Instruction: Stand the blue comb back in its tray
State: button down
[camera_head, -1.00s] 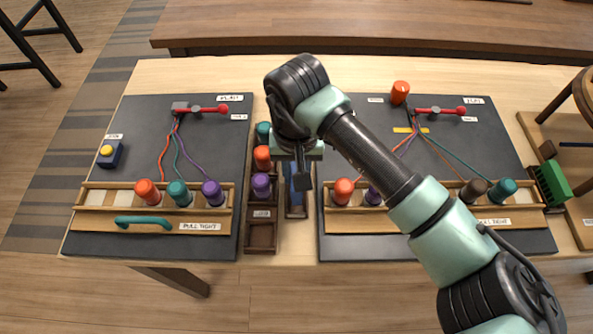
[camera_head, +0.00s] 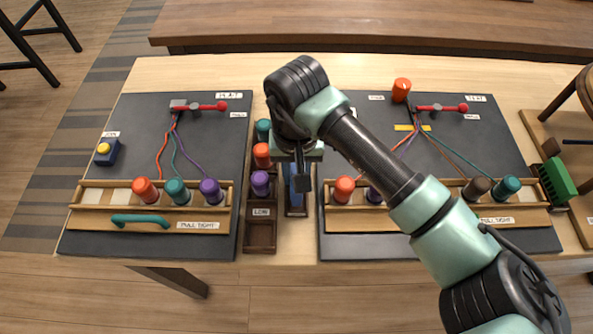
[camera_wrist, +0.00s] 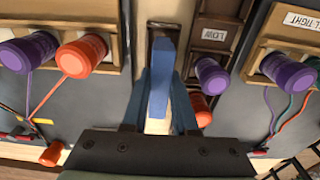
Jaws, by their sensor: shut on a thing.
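The blue comb (camera_wrist: 159,78) is held between the two fingers of my gripper (camera_wrist: 160,100), which is shut on it. The narrow brown tray (camera_head: 297,212) lies under the gripper, between the two dark boards. In the wrist view the tray (camera_wrist: 165,25) shows around the comb's far end. I cannot tell whether the comb's lower end is inside the tray or just above it.
A brown rack (camera_head: 261,236) with teal, orange and purple spools stands close on the left. Boards with cords and spool rails flank it on the left (camera_head: 135,240) and right (camera_head: 380,245). A green brush-like block (camera_head: 557,178) stands at the far right.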

jog(key=shift+f+b, duration=0.7)
jog(key=shift+f, duration=0.1)
jog(key=c, duration=0.6)
grip_release()
